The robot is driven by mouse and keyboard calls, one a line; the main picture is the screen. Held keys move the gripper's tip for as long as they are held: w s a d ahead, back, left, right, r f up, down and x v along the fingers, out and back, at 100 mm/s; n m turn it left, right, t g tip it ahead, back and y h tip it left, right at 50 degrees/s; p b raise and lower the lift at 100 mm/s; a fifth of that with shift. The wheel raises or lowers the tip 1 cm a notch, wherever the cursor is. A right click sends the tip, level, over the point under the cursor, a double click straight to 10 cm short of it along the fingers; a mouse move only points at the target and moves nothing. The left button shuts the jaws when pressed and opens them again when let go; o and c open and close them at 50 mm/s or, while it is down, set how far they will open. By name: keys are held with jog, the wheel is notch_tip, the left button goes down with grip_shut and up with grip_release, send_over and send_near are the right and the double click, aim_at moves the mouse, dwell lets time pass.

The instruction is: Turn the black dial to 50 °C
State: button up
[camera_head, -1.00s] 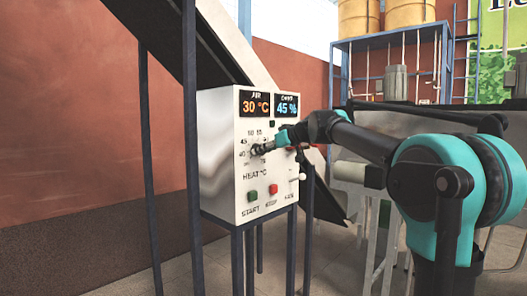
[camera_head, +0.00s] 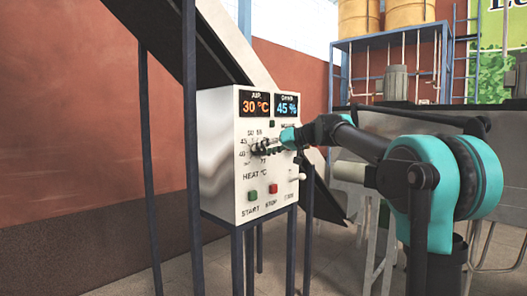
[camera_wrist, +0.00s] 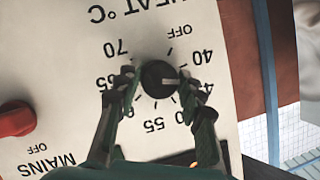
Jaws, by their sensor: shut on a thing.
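The black dial (camera_wrist: 158,79) sits on the white control panel, which looks upside down in the wrist view. Its pale pointer line points to the right of that view, toward the partly hidden 45 mark. The 50 mark (camera_wrist: 184,116) is below and right of the dial. My gripper (camera_wrist: 160,84) has one finger on each side of the dial and is shut on it. In the head view my gripper (camera_head: 262,147) reaches the panel from the right and hides most of the dial.
The control box (camera_head: 218,150) shows AIR 30 °C and 45 % on its displays. A green button (camera_head: 252,195) and a red button (camera_head: 273,189) sit below the dial. A red MAINS knob (camera_wrist: 16,118) is beside it. Blue posts (camera_head: 189,150) stand in front.

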jog(key=m+g+y, duration=0.1)
jog(key=m+y, duration=0.1)
jog(key=m, duration=0.2)
jog(key=shift+w+d+f, duration=0.1)
jog(key=m+y, duration=0.2)
jog(key=m, duration=0.1)
jog(key=shift+m+g, duration=0.4)
dwell(0.3)
jog(key=o, duration=1.2)
jog(key=shift+c, duration=0.2)
jog(key=f+v, duration=0.1)
jog(key=v, duration=1.1)
jog(key=shift+r, duration=0.35)
